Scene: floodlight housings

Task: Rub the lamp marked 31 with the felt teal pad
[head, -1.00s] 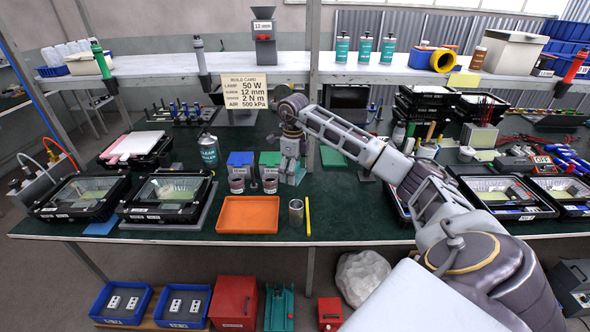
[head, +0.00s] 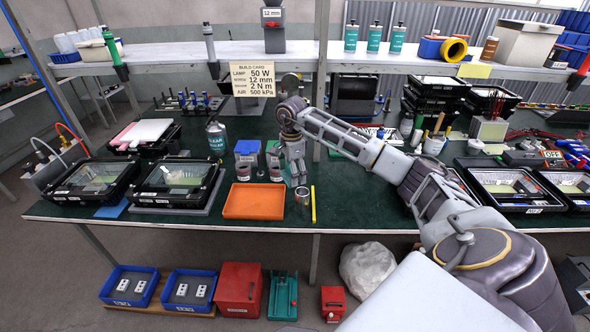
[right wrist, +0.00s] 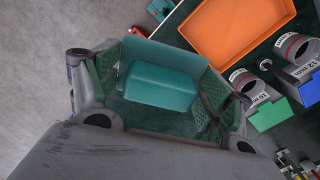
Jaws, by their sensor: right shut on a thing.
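My right gripper (head: 297,178) is over the bench, right of the orange tray and beside the small parts bins. In the right wrist view its fingers (right wrist: 158,95) are shut on a teal pad (right wrist: 158,85). The pad is hidden or too small to pick out in the head view. Two floodlight housings lie at the left of the bench, an outer one (head: 93,181) and an inner one (head: 177,184). Two more lie at the right (head: 508,187), (head: 572,183). I cannot read 31 on any of them. My left gripper is not in view.
The orange tray (head: 254,214) is empty. A metal cup (head: 302,197) and a yellow stick (head: 313,204) stand or lie right of it. A blue bin (head: 247,150), small cans and a spray bottle (head: 216,138) stand behind the tray. A shelf (head: 200,61) spans the back.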

